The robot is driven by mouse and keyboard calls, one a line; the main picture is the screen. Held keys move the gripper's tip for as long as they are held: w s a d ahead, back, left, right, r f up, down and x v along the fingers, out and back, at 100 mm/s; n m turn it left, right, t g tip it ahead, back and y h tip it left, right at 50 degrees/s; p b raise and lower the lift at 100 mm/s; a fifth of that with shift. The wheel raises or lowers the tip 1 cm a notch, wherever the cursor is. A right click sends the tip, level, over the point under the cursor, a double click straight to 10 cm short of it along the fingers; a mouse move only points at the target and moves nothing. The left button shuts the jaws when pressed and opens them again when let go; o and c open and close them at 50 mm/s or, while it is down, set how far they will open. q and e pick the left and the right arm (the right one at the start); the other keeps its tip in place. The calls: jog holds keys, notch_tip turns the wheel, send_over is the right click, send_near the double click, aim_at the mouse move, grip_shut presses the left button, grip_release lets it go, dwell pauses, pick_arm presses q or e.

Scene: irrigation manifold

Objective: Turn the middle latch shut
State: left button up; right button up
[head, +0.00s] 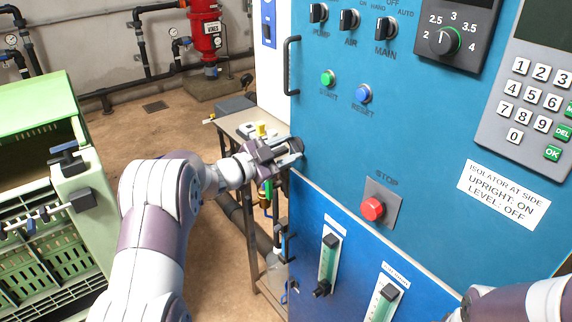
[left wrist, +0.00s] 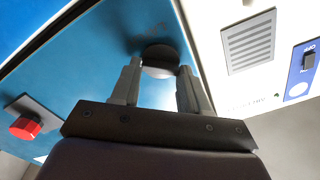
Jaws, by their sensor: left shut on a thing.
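My left gripper (head: 292,152) is at the left edge of the blue cabinet (head: 335,140), below the black bar handle. In the left wrist view, its two fingers (left wrist: 158,88) are on either side of a dark, rounded latch part (left wrist: 160,58) on the blue panel, and it is shut on it. The fingers hide much of this latch in the head view, so its turn angle cannot be told. Part of my right arm shows at the bottom right of the head view, with its gripper out of sight.
A black bar handle (head: 291,67) stands out above my left gripper. A red stop button (head: 372,209) and gauges sit on the cabinet front. A small table (head: 236,123) stands behind my gripper. A green crate rack (head: 75,215) is at the left.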

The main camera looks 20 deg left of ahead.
pick_arm(q)
jog(key=shift+s+f+m+b, duration=0.1)
jog(key=shift+m+b, duration=2.6)
jog(key=shift+b, duration=0.7)
jog(key=shift+f+m+b, duration=0.1)
jog(key=shift+m+b, duration=2.6)
jog(key=shift+b, duration=0.7)
jog(key=o, duration=1.1)
jog(key=shift+d, duration=0.1)
jog(key=shift+c, duration=0.2)
